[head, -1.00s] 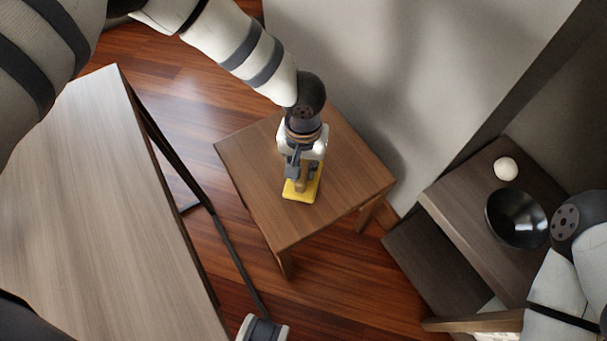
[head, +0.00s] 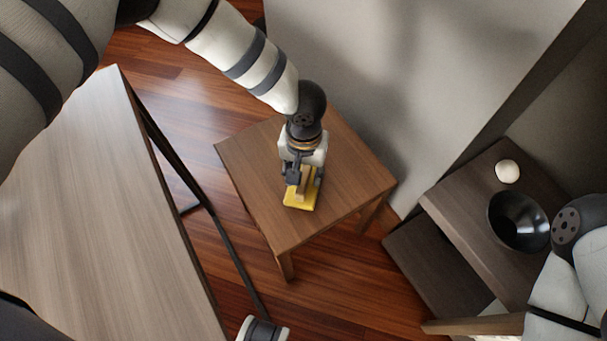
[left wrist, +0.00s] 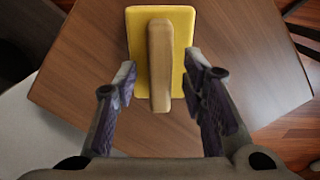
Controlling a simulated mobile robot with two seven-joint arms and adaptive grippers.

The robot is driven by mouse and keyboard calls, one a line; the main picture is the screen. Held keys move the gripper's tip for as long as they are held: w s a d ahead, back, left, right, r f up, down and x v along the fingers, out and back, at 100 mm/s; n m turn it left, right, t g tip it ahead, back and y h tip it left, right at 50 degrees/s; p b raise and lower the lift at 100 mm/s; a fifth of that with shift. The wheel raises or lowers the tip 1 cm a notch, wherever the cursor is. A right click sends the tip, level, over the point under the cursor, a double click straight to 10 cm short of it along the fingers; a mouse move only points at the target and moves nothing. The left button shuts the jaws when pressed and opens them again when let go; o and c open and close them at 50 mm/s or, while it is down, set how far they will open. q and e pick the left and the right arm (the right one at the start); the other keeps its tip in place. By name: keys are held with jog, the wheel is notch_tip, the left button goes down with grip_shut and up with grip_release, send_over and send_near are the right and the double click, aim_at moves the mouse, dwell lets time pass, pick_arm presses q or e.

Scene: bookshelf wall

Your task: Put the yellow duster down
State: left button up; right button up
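The yellow duster (head: 300,198) has a yellow pad and a wooden handle. It lies pad down on the small brown wooden table, near the table's middle, in the head view. In the left wrist view the duster (left wrist: 160,65) shows from above, handle upward. My left gripper (head: 304,178) is right above it, pointing down. In the left wrist view my left gripper's fingers (left wrist: 163,82) are spread on either side of the handle, with a gap on both sides.
The small table (head: 345,180) is otherwise clear. A long light wood table (head: 90,210) stands at left. At right a dark shelf unit (head: 465,220) holds a black bowl (head: 518,222) and a white round object (head: 507,171). A pale wall stands behind the small table.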

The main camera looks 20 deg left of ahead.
aim_at(304, 177)
pick_arm(q)
notch_tip(304, 177, up, 11)
jog(key=p, duration=0.1)
jog(key=shift+f+p, duration=0.2)
jog(key=shift+p, duration=0.15)
